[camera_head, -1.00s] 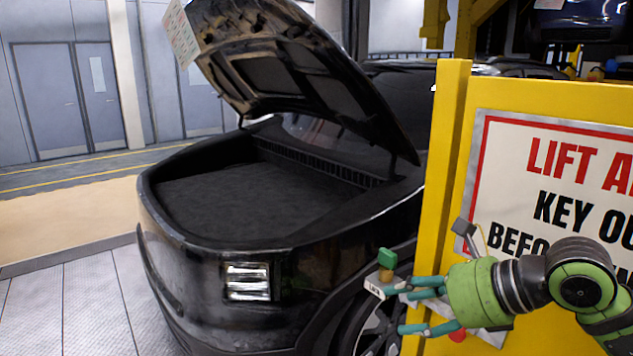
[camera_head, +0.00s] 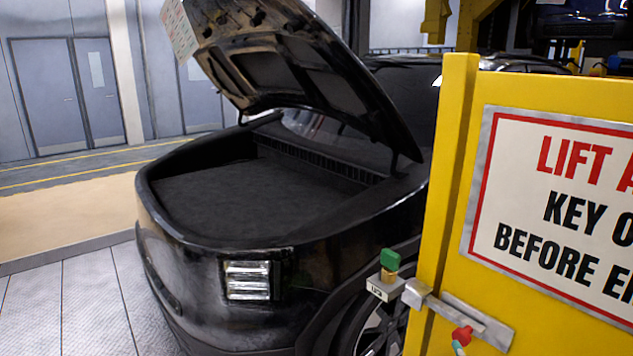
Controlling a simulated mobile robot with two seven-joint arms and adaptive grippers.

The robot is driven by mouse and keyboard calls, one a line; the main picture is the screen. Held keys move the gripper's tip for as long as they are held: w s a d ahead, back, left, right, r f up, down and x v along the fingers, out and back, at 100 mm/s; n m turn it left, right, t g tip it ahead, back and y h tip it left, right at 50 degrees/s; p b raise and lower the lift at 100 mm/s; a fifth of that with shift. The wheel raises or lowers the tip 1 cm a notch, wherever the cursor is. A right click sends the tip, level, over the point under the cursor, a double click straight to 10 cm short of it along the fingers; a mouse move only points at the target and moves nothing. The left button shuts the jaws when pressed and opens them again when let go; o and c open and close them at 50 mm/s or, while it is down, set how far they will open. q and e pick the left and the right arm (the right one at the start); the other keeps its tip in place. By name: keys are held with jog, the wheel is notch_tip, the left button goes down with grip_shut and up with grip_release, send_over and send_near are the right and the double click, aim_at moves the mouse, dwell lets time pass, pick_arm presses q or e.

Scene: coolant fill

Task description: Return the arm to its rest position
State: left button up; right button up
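Neither of my grippers can be made out, and no arm shows. The yellow gate panel (camera_head: 455,150) stands at the right with a metal latch bar (camera_head: 465,318) across its lower part. A red knob (camera_head: 462,334) sits on the bar, with a small teal piece just below it at the frame's bottom edge; I cannot tell what that piece is. A green block (camera_head: 389,262) stands on a small holder with a white label (camera_head: 377,290), left of the latch.
A black vehicle (camera_head: 215,245) with its hood (camera_head: 300,75) raised fills the middle. A white sign (camera_head: 560,210) with red and black lettering is on the yellow panel. Open floor (camera_head: 70,300) lies at the left, with grey doors (camera_head: 70,95) behind.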

jog(key=s+a+f+m+g+y, duration=0.1)
jog(key=s+a+f+m+g, duration=0.1)
jog(key=s+f+g, duration=0.65)
jog(key=s+a+f+m+g+y, duration=0.15)
jog(key=s+f+g, duration=0.25)
jog(key=s+f, duration=0.85)
jog(key=s+f+g, duration=0.1)
jog(key=s+f, duration=0.1)
jog(key=f, duration=1)
jog(key=s+f, duration=0.2)
jog(key=f, duration=1)
pick_arm(q)
jog(key=shift+w, duration=0.4)
pick_arm(e)
jog(key=s+d+f+g, duration=0.1)
jog(key=s+d+f, duration=0.1)
jog(key=s+f, duration=1)
jog(key=shift+s+d+f, duration=0.3)
jog(key=shift+s+d, duration=0.05)
jog(key=shift+s, duration=0.9)
jog(key=shift+n+g+h, duration=0.25)
